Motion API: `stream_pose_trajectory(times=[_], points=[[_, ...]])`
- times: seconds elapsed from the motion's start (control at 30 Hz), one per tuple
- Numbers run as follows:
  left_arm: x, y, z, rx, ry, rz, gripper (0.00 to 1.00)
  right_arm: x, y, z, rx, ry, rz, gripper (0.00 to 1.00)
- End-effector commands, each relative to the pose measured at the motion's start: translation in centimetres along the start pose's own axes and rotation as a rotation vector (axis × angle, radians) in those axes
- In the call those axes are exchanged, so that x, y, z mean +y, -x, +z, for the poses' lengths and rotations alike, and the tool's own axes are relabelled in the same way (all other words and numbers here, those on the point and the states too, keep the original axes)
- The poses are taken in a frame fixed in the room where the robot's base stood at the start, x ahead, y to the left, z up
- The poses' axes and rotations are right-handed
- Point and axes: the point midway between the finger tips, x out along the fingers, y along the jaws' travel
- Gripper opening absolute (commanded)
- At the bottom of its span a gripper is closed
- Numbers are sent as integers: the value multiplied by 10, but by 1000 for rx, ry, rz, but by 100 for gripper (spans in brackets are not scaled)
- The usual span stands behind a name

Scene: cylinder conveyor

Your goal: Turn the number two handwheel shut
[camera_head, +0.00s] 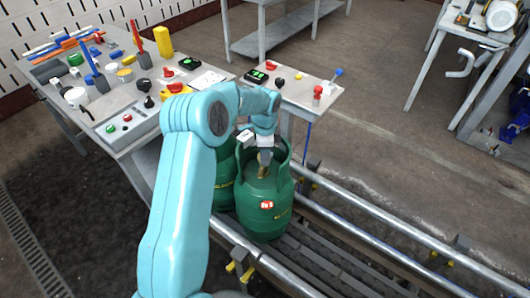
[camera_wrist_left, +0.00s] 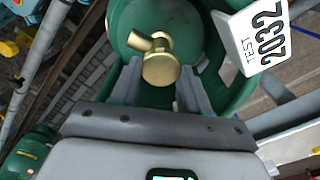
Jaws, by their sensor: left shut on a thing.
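A green gas cylinder (camera_head: 265,222) stands upright on the conveyor (camera_head: 350,232), with a red and white number label too small to read surely. Its brass valve with round handwheel (camera_wrist_left: 160,68) sits inside the green collar in the left wrist view. My left gripper (camera_head: 265,158) reaches down into the collar from above. In the left wrist view its two fingers (camera_wrist_left: 160,78) are shut on the brass handwheel, one on each side. A second green cylinder (camera_head: 224,185) stands close behind to the left, partly hidden by my arm. My right gripper is not in view.
A white tag reading TEST 2032 (camera_wrist_left: 262,38) is beside the collar. A workbench (camera_head: 135,128) with tools, buttons and knobs stands at the back left. A smaller table (camera_head: 305,90) stands behind the cylinders. Conveyor rails (camera_head: 400,228) run to the lower right, clear there.

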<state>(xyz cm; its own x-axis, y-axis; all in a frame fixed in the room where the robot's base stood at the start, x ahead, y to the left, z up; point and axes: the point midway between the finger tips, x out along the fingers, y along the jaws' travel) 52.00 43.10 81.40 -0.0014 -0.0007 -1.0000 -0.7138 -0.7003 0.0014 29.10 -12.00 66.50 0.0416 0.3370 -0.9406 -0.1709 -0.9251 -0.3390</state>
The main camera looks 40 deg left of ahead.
Motion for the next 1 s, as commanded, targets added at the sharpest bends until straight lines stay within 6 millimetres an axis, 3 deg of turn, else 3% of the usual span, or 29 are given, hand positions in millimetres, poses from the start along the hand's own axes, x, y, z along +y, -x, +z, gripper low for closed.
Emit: stream_pose_trajectory(times=[0.53, 0.57, 0.6, 0.63, 1.0], points=[[-2, 3, 0, 2, -24, -8, 15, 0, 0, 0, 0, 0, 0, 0], [-2, 3, 0, 2, -24, -8, 52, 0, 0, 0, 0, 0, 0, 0], [-2, 2, 0, 2, -24, -7, 65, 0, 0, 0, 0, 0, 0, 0], [-2, 2, 0, 2, -24, -7, 71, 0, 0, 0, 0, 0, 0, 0], [-1, 7, 0, 1, -22, -4, 71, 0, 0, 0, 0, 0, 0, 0]])
